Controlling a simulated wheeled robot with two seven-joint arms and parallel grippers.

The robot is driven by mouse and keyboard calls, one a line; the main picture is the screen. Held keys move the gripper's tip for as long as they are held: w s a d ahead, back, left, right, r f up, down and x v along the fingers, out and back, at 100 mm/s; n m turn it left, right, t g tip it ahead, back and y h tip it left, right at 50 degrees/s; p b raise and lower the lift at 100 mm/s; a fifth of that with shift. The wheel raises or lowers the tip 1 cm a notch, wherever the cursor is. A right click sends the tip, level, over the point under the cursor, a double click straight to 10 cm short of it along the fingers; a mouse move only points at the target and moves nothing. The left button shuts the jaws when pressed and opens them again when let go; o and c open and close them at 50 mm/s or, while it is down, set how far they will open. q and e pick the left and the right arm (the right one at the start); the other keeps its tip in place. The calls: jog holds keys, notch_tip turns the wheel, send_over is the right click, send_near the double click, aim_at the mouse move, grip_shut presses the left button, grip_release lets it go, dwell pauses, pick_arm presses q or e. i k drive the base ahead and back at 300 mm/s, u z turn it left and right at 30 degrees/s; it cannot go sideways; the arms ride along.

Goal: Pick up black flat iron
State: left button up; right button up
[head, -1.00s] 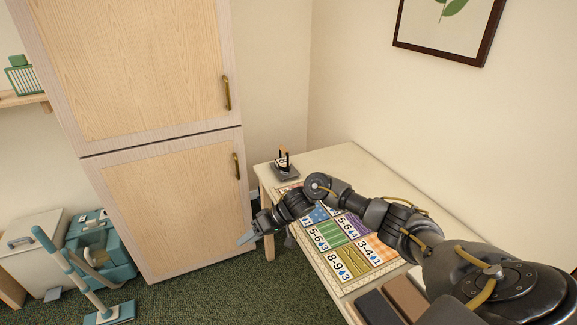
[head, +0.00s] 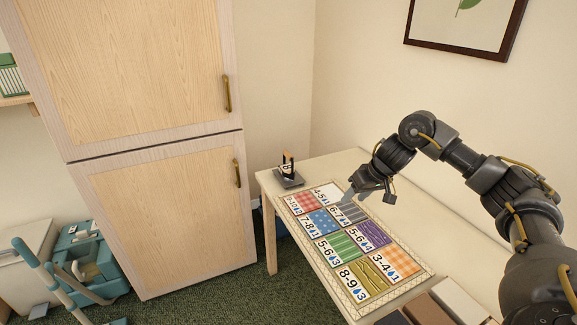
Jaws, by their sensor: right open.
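A small dark object with a flat grey base and an upright black part (head: 288,174), which looks like the black flat iron, stands at the far left corner of the cream table (head: 330,166). Its fine detail is too small to tell. My right gripper (head: 364,198) is open and empty, above the far right part of the patterned board, to the right of the iron and apart from it. My left gripper is not in view.
A board (head: 342,308) with coloured, numbered squares covers much of the table. Brown (head: 432,310) and white (head: 463,300) flat blocks lie at the near right. A tall wooden cabinet (head: 165,215) stands left of the table; teal cleaning gear (head: 92,262) is on the floor.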

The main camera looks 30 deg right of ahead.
aim_at(287, 171)
jog(key=i, duration=1.3)
